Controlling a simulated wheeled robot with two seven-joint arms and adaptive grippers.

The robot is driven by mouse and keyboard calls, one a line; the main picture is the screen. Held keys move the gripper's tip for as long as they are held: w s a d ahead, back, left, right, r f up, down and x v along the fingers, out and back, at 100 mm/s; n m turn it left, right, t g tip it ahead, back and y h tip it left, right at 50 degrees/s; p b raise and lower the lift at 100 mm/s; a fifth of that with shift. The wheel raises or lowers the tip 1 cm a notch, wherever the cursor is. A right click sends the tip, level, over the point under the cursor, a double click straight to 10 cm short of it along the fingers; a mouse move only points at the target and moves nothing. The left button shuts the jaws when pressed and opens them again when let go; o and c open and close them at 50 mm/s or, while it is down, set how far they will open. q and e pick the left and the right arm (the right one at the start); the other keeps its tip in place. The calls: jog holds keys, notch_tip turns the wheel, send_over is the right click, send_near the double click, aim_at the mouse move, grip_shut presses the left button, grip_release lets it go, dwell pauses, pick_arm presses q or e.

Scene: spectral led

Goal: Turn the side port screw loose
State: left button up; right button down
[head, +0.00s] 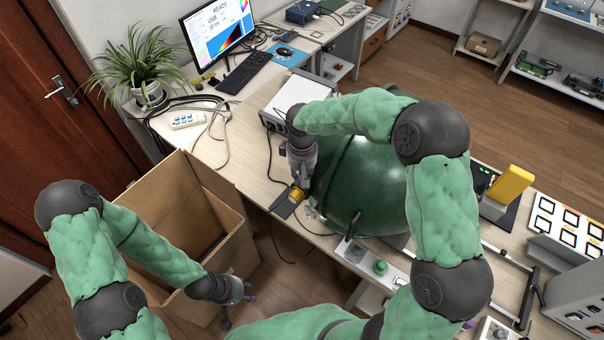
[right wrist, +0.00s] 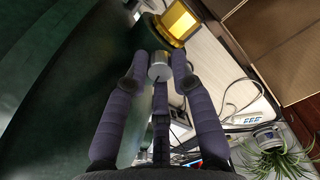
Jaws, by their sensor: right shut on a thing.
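The large dark green sphere (head: 362,185) sits on the desk in the head view; its dark green wall (right wrist: 50,100) fills the left of the right wrist view. The side port screw (right wrist: 160,66) is a small grey cylinder beside this wall. My right gripper (right wrist: 160,68) is shut on it, with purple padded fingers around it. In the head view my right gripper (head: 302,176) points down at the sphere's left side, and the screw is hidden there. My left gripper (head: 248,290) hangs low beside the cardboard box; its jaw opening is too small to judge.
A yellow part (head: 297,194) is just below my right gripper, also seen in the right wrist view (right wrist: 175,20). An open cardboard box (head: 192,215) stands at the desk's front. A white instrument (head: 300,95), keyboard (head: 244,72) and cables lie behind. A plant (head: 145,68) stands far left.

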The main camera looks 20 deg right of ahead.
jog(key=n+p, duration=0.1)
jog(key=n, duration=0.5)
jog(key=shift+n, duration=0.3)
dwell(0.4)
jog(key=c, duration=1.3)
grip_release()
notch_tip(320, 180, up, 12)
jog(key=shift+r, duration=0.1)
